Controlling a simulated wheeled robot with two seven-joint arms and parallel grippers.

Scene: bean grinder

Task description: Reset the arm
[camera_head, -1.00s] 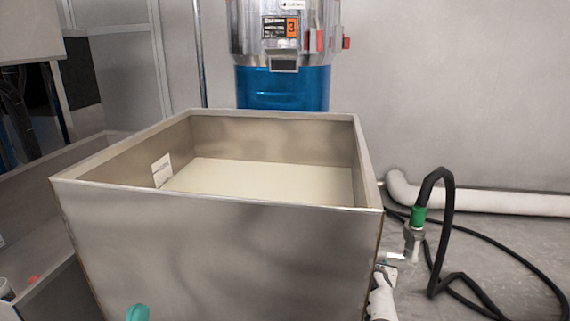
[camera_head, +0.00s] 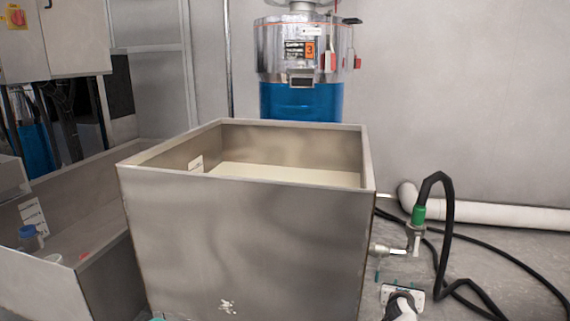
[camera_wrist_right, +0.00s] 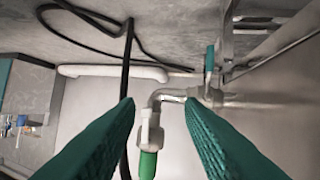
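My right gripper (camera_head: 402,297) shows at the bottom right of the head view, in front of the floor and just right of the steel tank. In the right wrist view its two teal fingers (camera_wrist_right: 160,100) are spread apart with nothing held between them. A metal valve pipe (camera_wrist_right: 172,94) with a green hose fitting (camera_wrist_right: 148,163) shows beyond the fingers, apart from them as far as I can tell. Of my left gripper, only a small teal piece (camera_head: 157,318) seems to show at the bottom edge of the head view; its fingers are hidden.
The open steel tank (camera_head: 250,235) fills the middle of the head view. A green fitting (camera_head: 418,214) with a black hose (camera_head: 447,220) stands at its right. A lower steel bin (camera_head: 45,285) is at the left. A steel and blue machine (camera_head: 300,95) stands behind.

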